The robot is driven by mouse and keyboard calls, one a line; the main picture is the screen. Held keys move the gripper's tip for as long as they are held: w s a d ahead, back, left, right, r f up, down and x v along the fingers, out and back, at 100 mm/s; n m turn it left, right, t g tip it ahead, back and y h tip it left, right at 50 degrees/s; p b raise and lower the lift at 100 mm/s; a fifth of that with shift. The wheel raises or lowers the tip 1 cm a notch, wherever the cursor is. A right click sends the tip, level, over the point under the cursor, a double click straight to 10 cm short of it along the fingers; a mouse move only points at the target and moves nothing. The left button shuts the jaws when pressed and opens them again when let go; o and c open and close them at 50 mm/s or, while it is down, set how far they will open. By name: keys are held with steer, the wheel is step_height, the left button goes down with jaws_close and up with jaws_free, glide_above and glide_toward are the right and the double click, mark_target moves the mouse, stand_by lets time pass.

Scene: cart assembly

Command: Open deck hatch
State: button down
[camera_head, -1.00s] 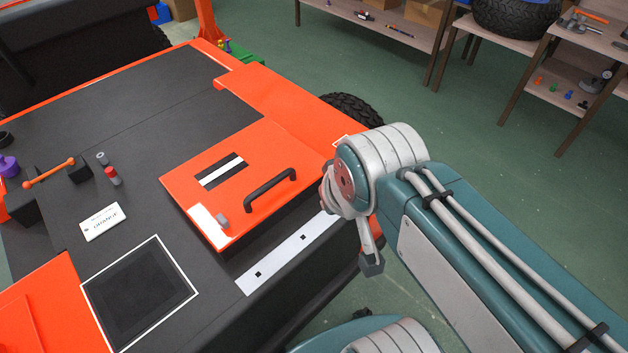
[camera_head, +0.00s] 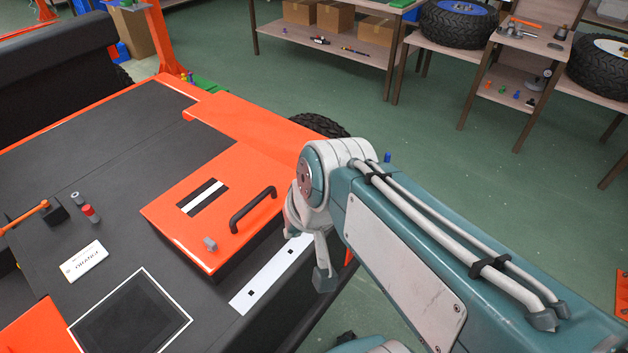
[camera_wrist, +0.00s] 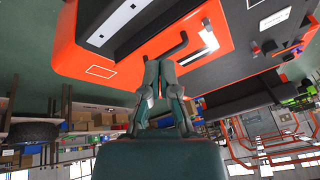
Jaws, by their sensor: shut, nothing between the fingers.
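The orange deck hatch (camera_head: 182,228) lies closed on the dark cart deck in the head view, with a black bar handle (camera_head: 252,211) near its right edge and a small grey block (camera_head: 210,244) near its front corner. In the wrist view the hatch (camera_wrist: 205,20) and its handle (camera_wrist: 174,47) appear at the top. My gripper (camera_head: 324,280) hangs to the right of the hatch, past the deck edge, apart from the handle. Its fingers (camera_wrist: 164,60) are together and empty in the wrist view, pointing toward the cart.
A white label card (camera_head: 84,261), a red and grey peg (camera_head: 90,213) and a white-framed dark square (camera_head: 130,318) are on the deck. A white strip (camera_head: 270,275) runs along the side. Shelves (camera_head: 330,40) and tyres stand behind, with green floor clear at right.

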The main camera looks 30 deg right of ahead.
steer(key=w+d+f+m+y, duration=0.4)
steer(key=w+f+m+y, duration=0.25)
steer(key=w+m, duration=0.55)
steer(key=w+d+f+m+t+h, duration=0.1)
steer(key=w+d+f+m+t, duration=0.15)
steer(key=d+m, duration=0.35)
steer(key=w+d+f+m+t+h, duration=0.1)
steer(key=d+f+m+t, duration=0.1)
steer(key=d+f+m, duration=0.3)
steer(key=w+d+f+m+t+h, duration=0.1)
steer(key=w+d+f+m+t, duration=0.15)
steer(key=d+m, duration=0.4)
steer(key=x, duration=0.8)
steer(key=shift+w+a+f, duration=0.2)
steer(key=shift+f, duration=0.05)
steer(key=shift+n, duration=0.25)
